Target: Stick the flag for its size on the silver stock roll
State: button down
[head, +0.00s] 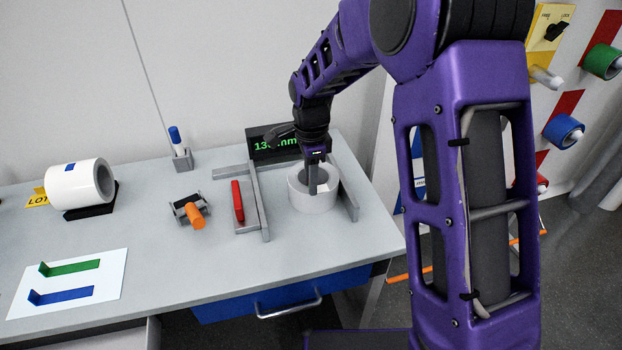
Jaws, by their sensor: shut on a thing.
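A pale grey roll (315,203), which looks like the silver stock roll, stands on end between the two grey bars of a measuring gauge (258,200). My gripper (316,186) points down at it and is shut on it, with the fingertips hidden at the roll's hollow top. The gauge's dark display (272,142) shows green digits in mm, partly hidden by my arm. A green flag (70,268) and a blue flag (62,295) lie on a white card (108,284) at the front left, each with one end bent up.
A white roll (72,186) with a blue mark lies on a black stand beside a yellow LOT label (38,198). Coloured rolls hang on pegs at right.

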jog(key=c, duration=0.6)
grip_release()
notch_tip(320, 180, up, 17)
jog(key=shift+r+p, duration=0.2)
jog(key=shift+p, duration=0.95)
